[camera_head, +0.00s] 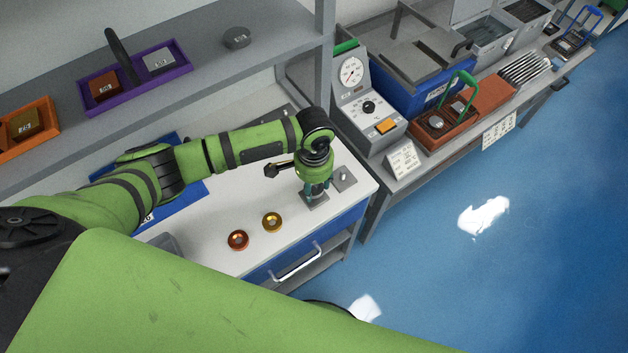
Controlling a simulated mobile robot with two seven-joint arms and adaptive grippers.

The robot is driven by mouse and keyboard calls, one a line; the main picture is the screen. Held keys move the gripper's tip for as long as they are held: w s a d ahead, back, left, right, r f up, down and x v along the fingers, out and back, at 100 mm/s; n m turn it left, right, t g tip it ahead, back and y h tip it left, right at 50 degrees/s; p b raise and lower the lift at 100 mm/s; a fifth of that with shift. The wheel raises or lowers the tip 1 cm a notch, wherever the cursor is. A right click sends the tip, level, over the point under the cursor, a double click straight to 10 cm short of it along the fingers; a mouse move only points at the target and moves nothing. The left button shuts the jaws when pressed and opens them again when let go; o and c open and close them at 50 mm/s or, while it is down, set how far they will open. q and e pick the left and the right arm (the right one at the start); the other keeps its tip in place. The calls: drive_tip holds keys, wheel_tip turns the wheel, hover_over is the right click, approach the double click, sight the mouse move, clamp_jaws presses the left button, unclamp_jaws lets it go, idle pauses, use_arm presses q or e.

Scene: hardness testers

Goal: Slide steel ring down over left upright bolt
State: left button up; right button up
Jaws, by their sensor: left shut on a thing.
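My left gripper (317,188) points down over the left grey base plate (314,201) near the right end of the white bench. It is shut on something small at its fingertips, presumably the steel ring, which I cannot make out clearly. The left upright bolt is hidden behind the fingers, so I cannot tell whether the ring is around it or above it. A second grey plate with a short upright bolt (343,175) stands just right of the gripper. My right gripper is not in view.
A copper-coloured ring (238,240) and a brass-coloured ring (272,222) lie on the white bench (215,228) in front. A shelf (205,55) with a purple tray (133,88) and an orange tray (54,137) runs behind. A dial tester (362,100) stands to the right.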

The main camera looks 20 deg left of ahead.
use_arm(q)
drive_tip(key=shift+f, duration=1.2)
idle(0.9)
drive_tip(key=o, duration=1.4)
drive_tip(key=shift+r, duration=0.1)
wheel_tip(320, 180, up, 12)
drive_tip(key=shift+s, duration=0.1)
